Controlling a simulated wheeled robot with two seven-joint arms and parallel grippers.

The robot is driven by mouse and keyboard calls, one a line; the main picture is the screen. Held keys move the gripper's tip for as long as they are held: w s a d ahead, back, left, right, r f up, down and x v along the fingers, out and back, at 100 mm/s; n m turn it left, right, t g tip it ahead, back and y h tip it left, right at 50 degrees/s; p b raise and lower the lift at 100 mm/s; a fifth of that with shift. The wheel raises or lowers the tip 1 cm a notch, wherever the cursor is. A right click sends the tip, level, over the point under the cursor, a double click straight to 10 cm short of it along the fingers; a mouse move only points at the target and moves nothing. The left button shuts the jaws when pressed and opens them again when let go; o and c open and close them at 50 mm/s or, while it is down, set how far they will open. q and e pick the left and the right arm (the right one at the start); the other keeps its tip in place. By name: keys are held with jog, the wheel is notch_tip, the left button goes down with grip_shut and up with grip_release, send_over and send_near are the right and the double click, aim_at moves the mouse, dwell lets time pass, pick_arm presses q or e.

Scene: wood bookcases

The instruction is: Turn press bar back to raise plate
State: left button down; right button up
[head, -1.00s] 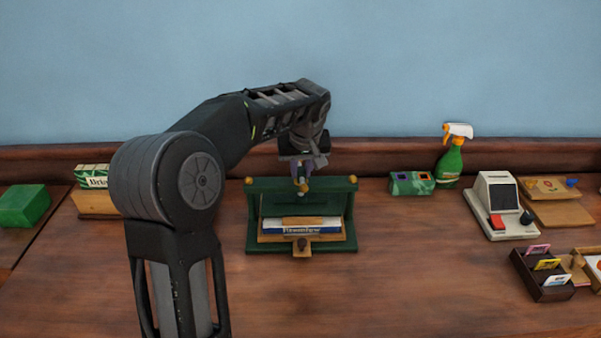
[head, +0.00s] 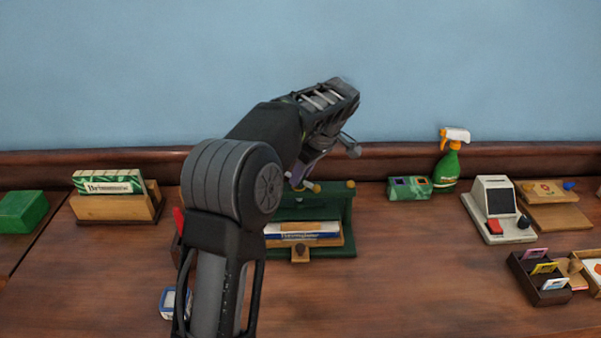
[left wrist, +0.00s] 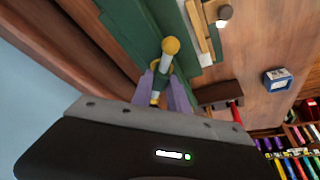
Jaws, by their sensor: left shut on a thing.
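The green press (head: 346,222) stands on the wooden top, with its left side hidden behind my left arm. A blue-and-white book (head: 304,235) lies inside it between wooden pieces. My left gripper (head: 293,184) is over the top of the press, tilted, and shut on the press bar (head: 314,187). In the left wrist view the purple fingertips (left wrist: 165,86) close around the bar, whose yellow knob (left wrist: 170,46) sticks out beyond them. The gap between plate and book is too small to judge. My right gripper is not in view.
A spray bottle (head: 448,165) and a green box (head: 409,188) stand right of the press. A white machine (head: 494,205) and a card tray (head: 540,275) are further right. A wooden holder (head: 120,206) stands left. A blue-white device (head: 168,302) lies partly behind my arm. The front middle is clear.

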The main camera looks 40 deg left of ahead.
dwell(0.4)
pick_arm(q)
jog(key=c, duration=1.3)
grip_release()
jog(key=shift+d+r, duration=0.25)
jog(key=shift+r, duration=0.2)
jog(key=p+v, duration=0.2)
jog(key=v, duration=0.4)
jog(key=shift+w+a, duration=0.1)
jog(key=shift+r+p, duration=0.35)
jog(key=shift+r, duration=0.1)
jog(key=shift+d+f, duration=0.15)
jog(key=shift+d, duration=0.1)
